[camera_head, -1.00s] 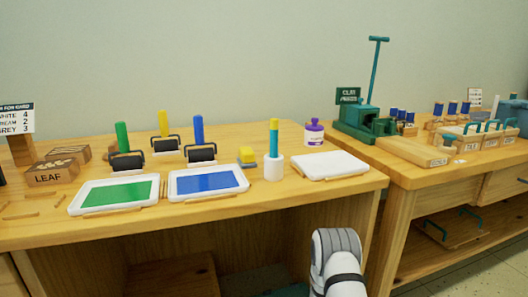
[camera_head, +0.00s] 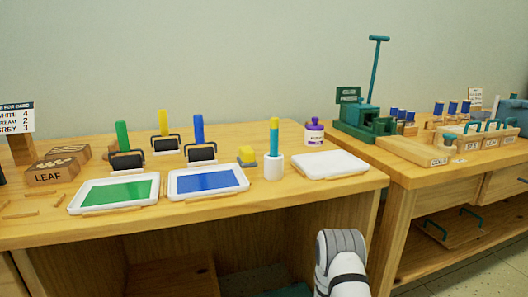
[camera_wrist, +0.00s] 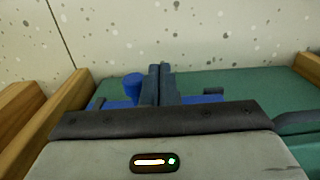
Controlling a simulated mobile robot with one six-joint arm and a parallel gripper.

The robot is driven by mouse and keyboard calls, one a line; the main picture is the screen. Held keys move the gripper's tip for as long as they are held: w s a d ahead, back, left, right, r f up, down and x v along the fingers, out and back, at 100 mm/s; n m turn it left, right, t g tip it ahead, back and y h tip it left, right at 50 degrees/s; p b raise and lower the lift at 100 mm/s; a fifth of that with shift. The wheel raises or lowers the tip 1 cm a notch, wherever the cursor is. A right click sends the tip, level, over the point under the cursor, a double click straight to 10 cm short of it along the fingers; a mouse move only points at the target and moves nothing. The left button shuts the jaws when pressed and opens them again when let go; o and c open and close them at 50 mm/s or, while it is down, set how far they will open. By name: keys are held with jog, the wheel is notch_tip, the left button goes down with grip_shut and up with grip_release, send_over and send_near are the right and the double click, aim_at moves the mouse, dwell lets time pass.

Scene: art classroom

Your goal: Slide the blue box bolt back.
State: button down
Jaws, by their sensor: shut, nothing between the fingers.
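In the wrist view the blue bolt shows as a blue bar (camera_wrist: 207,99) with a round blue knob (camera_wrist: 133,86) standing up at its left. It lies along a flat teal surface (camera_wrist: 240,88). My gripper (camera_wrist: 160,70) is shut and empty, its two dark fingers together just right of the knob and in front of the bar. I cannot tell whether the fingers touch the knob. The gripper body hides the near side of the bolt. In the head view the bolt and fingers are out of sight; only part of my arm shows at the bottom.
Wooden boards stand left (camera_wrist: 68,105) and right (camera_wrist: 308,68) in the wrist view, with speckled floor beyond. In the head view a wooden table (camera_head: 240,213) holds a green tray (camera_head: 114,192), a blue tray (camera_head: 207,181) and rollers above the open space underneath.

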jog(key=shift+w+d, duration=0.2)
jog(key=shift+d, duration=0.3)
jog(key=shift+w+d, duration=0.15)
jog(key=shift+d, duration=0.35)
jog(key=shift+s+a, duration=0.1)
jog(key=shift+a, duration=0.1)
notch_tip(320, 180, up, 7)
jog(key=p, duration=0.4)
jog(key=shift+a+p, duration=0.3)
jog(key=shift+p, duration=0.05)
dwell(0.5)
jog(key=shift+s, duration=0.1)
